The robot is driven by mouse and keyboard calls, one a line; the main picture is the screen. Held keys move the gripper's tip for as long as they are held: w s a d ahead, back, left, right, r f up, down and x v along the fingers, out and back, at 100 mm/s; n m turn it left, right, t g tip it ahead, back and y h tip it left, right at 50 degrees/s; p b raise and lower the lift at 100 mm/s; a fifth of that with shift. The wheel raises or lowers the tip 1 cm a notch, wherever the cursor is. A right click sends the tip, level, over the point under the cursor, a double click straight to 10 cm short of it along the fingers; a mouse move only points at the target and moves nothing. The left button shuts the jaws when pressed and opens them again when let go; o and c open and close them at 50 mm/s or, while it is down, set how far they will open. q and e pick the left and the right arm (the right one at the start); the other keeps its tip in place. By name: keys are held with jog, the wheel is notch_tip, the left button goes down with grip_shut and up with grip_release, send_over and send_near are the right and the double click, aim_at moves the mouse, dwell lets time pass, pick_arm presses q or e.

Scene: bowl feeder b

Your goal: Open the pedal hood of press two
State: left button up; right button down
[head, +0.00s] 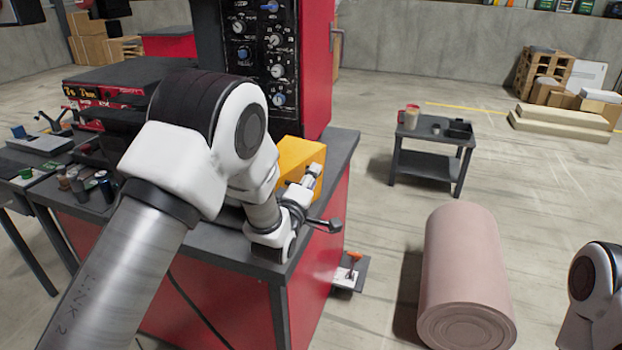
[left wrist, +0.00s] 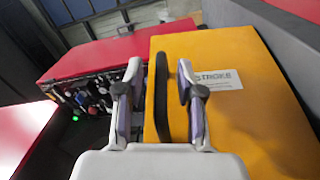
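The yellow hood (head: 303,157) sits on the grey top of the red press cabinet, partly hidden by my left arm. In the left wrist view the yellow hood (left wrist: 245,120) fills the right half, with a white label reading "STROKE". A black bar handle (left wrist: 161,100) stands on it. My left gripper (left wrist: 159,76) is open, with one finger on each side of the handle; gaps show on both sides. In the head view my left gripper (head: 311,179) is at the hood's front, its fingers small and hard to make out. My right gripper is out of view.
A black control panel (head: 262,50) with knobs rises behind the hood. A black-knobbed lever (head: 324,224) juts out by the cabinet edge. A pinkish cylinder (head: 465,280) and a grey cart (head: 430,158) stand at right. An orange-handled item (head: 352,262) is low beside the cabinet.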

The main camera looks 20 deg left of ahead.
aim_at(301, 163)
pick_arm(q)
grip_shut()
jog(key=shift+w+a+r+n+p, duration=0.1)
jog(key=shift+a+r+n+p, duration=0.3)
jog(key=shift+a+r+n, duration=0.8)
jog(key=shift+a, duration=0.45)
jog(key=shift+d, duration=0.1)
grip_release()
jog(key=s, duration=1.2)
jog(key=shift+f, duration=0.3)
